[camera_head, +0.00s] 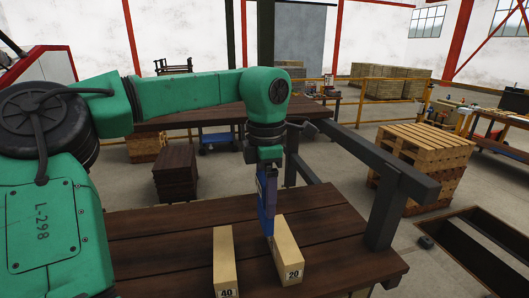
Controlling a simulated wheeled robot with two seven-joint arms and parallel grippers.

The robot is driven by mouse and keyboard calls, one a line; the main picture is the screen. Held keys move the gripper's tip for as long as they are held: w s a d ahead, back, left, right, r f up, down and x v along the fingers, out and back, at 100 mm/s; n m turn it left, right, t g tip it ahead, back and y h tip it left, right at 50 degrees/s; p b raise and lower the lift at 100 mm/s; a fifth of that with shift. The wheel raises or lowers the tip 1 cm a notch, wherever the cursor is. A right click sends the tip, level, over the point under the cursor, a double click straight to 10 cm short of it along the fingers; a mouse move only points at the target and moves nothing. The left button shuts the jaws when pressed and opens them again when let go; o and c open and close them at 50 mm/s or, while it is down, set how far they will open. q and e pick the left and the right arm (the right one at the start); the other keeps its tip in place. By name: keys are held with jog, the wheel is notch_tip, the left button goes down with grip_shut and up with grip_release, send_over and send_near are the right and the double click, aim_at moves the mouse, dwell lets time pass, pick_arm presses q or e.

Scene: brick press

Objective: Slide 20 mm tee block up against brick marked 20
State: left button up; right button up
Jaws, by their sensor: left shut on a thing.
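The brick marked 20 (289,252) is a pale wooden block lying on the dark plank table, in the front middle. A second pale brick marked 40 (224,262) lies to its left with a gap between them. My left gripper (268,232) comes down from above, its blue fingers pointing at the far left side of the brick marked 20. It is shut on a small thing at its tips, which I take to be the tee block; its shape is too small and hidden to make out. I cannot tell whether it touches the brick. My right gripper is not in view.
The dark plank table (160,250) is clear to the left of the bricks. A dark metal frame (385,205) stands at the table's right edge. Behind are another dark table (190,117), a stack of brown boards (175,178) and wooden pallets (425,155).

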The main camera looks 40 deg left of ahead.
pick_arm(q)
jog(key=shift+d+f, duration=0.1)
jog(key=shift+d, duration=0.25)
jog(key=shift+d+f, duration=0.1)
jog(key=shift+f, duration=0.05)
jog(key=shift+s, duration=0.15)
jog(key=shift+s+a+f+b, duration=0.1)
jog(key=shift+a+f+b, duration=0.15)
jog(key=shift+f+b, duration=0.25)
notch_tip(320, 180, down, 10)
jog(key=b, duration=0.7)
jog(key=shift+d+r, duration=0.1)
jog(key=shift+r, duration=0.15)
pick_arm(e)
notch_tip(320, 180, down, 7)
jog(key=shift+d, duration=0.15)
pick_arm(q)
jog(key=shift+r, duration=0.1)
jog(key=shift+w+d, duration=0.25)
jog(key=shift+w, duration=0.15)
